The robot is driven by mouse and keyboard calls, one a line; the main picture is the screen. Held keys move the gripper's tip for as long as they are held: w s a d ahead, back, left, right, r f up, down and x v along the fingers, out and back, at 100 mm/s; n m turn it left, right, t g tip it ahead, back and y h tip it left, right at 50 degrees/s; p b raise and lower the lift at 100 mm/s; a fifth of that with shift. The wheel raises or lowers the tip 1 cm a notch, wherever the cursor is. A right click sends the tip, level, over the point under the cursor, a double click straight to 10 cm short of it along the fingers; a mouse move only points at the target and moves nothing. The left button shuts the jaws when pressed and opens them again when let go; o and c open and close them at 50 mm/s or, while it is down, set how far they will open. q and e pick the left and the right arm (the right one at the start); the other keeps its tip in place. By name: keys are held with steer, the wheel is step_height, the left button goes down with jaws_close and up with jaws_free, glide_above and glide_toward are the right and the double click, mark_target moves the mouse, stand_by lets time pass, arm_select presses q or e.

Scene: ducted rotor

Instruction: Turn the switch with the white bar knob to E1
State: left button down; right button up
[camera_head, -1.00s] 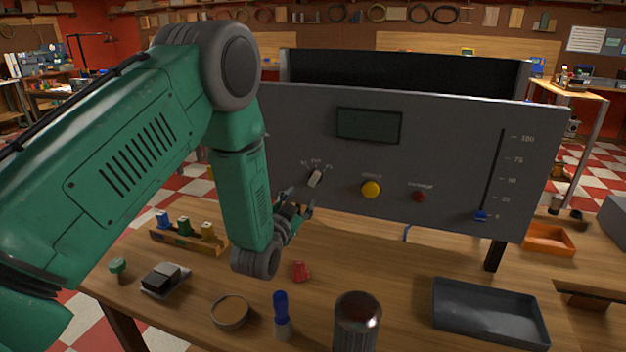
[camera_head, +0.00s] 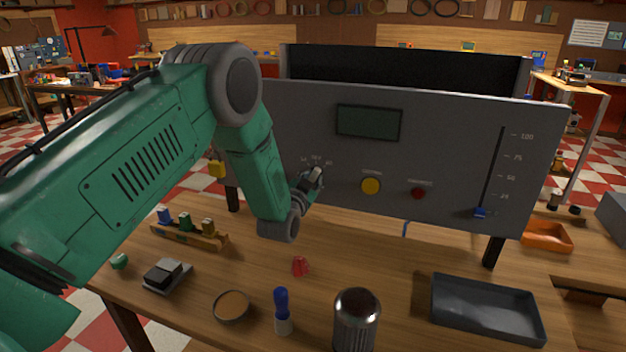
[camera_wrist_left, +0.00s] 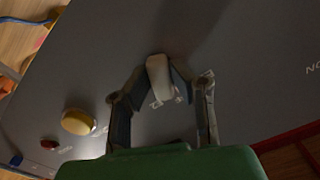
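The grey panel (camera_head: 290,120) carries the switch with the white bar knob (camera_wrist_left: 159,78). In the head view the knob is mostly hidden by my left gripper (camera_head: 313,180). In the left wrist view my left gripper (camera_wrist_left: 160,85) has one finger on each side of the knob, with the panel showing in the gaps beside it. The fingers look open; whether the tips touch the knob I cannot tell. The switch labels are too small to read, so its setting is unclear. My right gripper is not in view.
Right of the switch are a yellow button (camera_head: 371,186), a red button (camera_head: 418,193) and a slider with a blue handle (camera_head: 481,212). A dark tray (camera_head: 487,308), a metal cylinder (camera_head: 356,322), a blue-capped item (camera_head: 282,310) and a red piece (camera_head: 300,266) stand on the table.

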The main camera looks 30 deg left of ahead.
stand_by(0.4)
arm_select(q)
steer(key=n+b, duration=0.1)
steer(key=n, duration=0.1)
steer(key=shift+f+n+b, duration=0.1)
steer(key=shift+n+b, duration=0.25)
steer(key=shift+n, duration=0.05)
steer(key=n+b, duration=0.2)
steer(key=n, duration=0.2)
steer(key=shift+n, duration=0.3)
steer(key=n+b, duration=0.3)
steer(key=n, duration=0.1)
steer(key=shift+d, duration=0.1)
steer(key=shift+n+b, duration=0.65)
steer(key=shift+n, duration=0.65)
steer(key=c, duration=1.4)
jaws_free()
steer(key=shift+c, duration=0.2)
